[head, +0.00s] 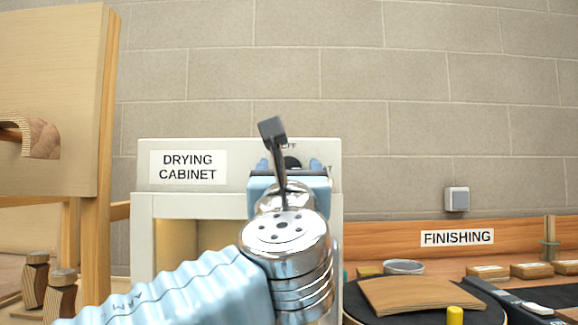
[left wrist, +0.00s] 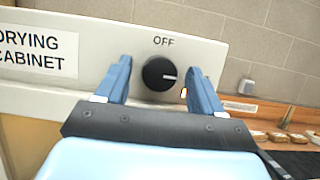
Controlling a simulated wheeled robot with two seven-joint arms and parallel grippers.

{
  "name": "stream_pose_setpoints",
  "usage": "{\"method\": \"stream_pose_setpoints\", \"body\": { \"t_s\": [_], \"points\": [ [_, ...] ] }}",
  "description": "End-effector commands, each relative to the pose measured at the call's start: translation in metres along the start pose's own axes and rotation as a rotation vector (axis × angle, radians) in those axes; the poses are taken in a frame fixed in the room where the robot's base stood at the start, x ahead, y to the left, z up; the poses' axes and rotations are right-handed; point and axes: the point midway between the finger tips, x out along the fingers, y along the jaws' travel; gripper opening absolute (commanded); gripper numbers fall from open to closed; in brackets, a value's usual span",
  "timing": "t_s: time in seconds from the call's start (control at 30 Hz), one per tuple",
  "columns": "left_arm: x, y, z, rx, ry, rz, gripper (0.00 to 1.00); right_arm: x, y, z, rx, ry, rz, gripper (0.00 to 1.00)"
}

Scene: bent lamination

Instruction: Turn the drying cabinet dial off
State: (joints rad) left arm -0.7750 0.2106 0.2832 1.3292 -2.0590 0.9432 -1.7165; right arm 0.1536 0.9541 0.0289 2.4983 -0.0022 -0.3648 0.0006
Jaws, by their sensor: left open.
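The drying cabinet (head: 237,152) is a pale box with a name label in the head view. Its round black dial (left wrist: 158,74) shows between my fingers in the left wrist view, its white mark pointing right. The word OFF is printed above it. In the head view the dial (head: 292,161) is partly hidden by my wrist. My left gripper (left wrist: 160,70) is open, with one blue finger on each side of the dial and gaps beside it. Whether the fingertips reach the panel, I cannot tell. My right gripper is not in view.
A wooden panel (head: 60,100) stands at the left. A bench at the right holds a curved wooden piece (head: 432,293) and a yellow cylinder (head: 455,316). A wall switch (head: 456,199) is above it.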

Motion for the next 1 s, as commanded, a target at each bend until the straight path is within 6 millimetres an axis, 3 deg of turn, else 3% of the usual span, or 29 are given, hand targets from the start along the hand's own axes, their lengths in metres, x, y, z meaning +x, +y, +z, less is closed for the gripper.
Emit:
{"method": "stream_pose_setpoints", "body": {
  "t_s": [0.27, 0.63, 1.0],
  "points": [
    [0.0014, -0.0002, -0.0005, 0.001, 0.0, 0.0, 0.68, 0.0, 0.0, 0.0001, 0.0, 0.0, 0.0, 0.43],
    [0.0011, -0.0002, -0.0004, 0.0, 0.0, 0.0, 0.13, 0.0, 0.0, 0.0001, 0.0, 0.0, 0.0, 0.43],
    [0.001, -0.0016, -0.0005, -0.065, 0.001, 0.026, 0.13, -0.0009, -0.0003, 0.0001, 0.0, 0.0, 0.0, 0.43]
  ]
}}
